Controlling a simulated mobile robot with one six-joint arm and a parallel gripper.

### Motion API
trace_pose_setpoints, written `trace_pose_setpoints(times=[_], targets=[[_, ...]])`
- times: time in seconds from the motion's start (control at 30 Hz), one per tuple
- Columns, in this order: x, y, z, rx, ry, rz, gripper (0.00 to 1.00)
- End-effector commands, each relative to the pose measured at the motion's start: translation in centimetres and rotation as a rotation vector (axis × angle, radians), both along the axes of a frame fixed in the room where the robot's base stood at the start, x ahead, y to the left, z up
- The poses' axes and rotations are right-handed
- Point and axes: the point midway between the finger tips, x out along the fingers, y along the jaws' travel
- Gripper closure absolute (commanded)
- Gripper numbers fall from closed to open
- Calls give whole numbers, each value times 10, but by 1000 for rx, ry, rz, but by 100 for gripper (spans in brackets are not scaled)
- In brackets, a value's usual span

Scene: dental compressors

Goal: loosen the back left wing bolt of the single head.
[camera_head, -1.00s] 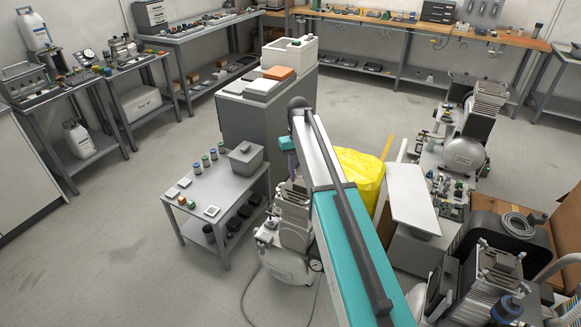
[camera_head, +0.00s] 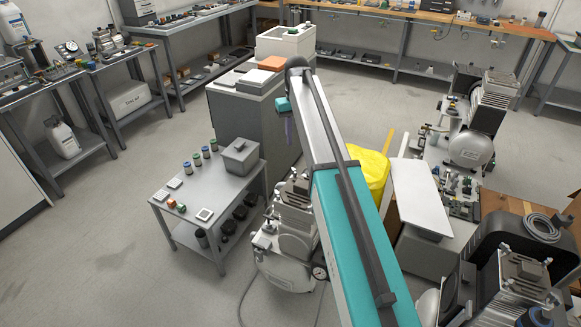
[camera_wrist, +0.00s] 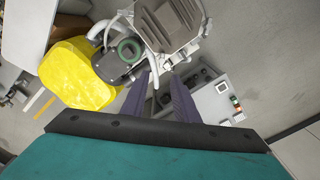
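The compressor beside the small grey table, likely the single head, shows in the head view (camera_head: 283,252), partly hidden behind my arm. It has a silver finned head above a pale tank. In the wrist view a grey finned compressor head (camera_wrist: 168,22) is at the top, with a dark round part and green ring (camera_wrist: 128,50) at its left. I cannot make out the back left wing bolt. My gripper (camera_wrist: 162,76) has two purple fingers apart, with nothing seen between them. It appears over the compressor head's near side, at a distance I cannot judge.
A yellow bag (camera_head: 370,170) and a white panel (camera_head: 420,198) stand right of my arm. The small grey table (camera_head: 178,198) with jars is at the left, a grey cabinet (camera_head: 250,125) behind. More compressors (camera_head: 475,135) stand at right. The left floor is clear.

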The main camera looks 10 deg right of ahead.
Motion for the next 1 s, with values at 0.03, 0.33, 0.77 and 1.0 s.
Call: trace_pose_setpoints(times=[0.03,0.33,0.77,1.0], targets=[[0,3,0,0,0,3,73],[0,10,-4,0,1,11,73],[-1,13,-47,0,2,14,73],[-1,13,-79,1,3,14,73]])
